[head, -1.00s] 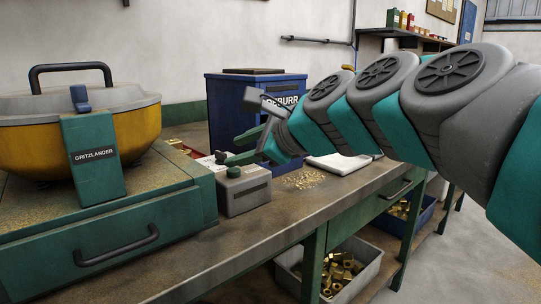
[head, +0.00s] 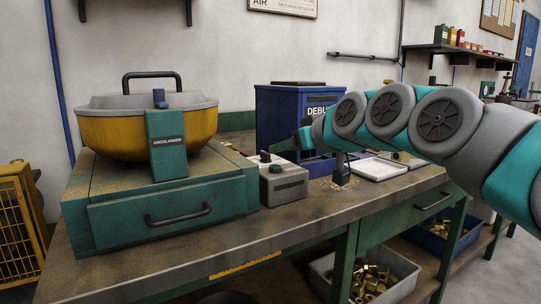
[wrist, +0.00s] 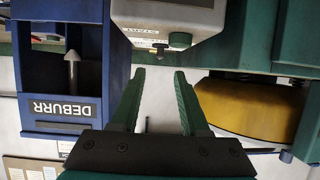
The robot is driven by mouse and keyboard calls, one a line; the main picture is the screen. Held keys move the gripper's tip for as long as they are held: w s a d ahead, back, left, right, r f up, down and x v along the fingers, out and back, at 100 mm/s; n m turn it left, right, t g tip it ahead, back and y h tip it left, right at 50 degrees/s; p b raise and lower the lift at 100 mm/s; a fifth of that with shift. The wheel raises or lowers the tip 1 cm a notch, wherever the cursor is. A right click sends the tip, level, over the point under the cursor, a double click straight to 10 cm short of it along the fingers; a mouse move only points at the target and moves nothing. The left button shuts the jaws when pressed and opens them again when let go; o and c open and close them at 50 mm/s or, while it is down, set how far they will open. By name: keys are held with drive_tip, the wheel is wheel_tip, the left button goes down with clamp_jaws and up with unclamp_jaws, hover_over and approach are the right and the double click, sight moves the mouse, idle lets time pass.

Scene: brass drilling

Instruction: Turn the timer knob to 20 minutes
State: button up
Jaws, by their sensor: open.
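The timer is a small grey box (head: 284,183) on the bench, right of the yellow-bowled machine. A dark knob (head: 265,156) stands on its top. In the wrist view the timer box (wrist: 165,18) is at the top, with the dark knob (wrist: 160,47) and a green button (wrist: 180,40) along its edge. My gripper (head: 287,144) is open and empty, just right of and slightly above the knob in the head view. In the wrist view its fingertips (wrist: 159,74) point toward the knob, apparently apart from it. The dial marks cannot be read.
The Gritzlander machine (head: 130,209) stands close on the left, with its yellow bowl (head: 110,138). The blue DEBURR box (head: 275,112) stands behind my gripper. Brass chips, a white tray (head: 378,169) and a small black stand (head: 341,170) are to the right.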

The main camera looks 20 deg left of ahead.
sight(267, 153)
drive_tip(key=shift+p+x, duration=0.6)
drive_tip(key=shift+x, duration=3.4)
drive_tip(key=shift+d, duration=0.15)
drive_tip(key=shift+c, duration=0.2)
clamp_jaws()
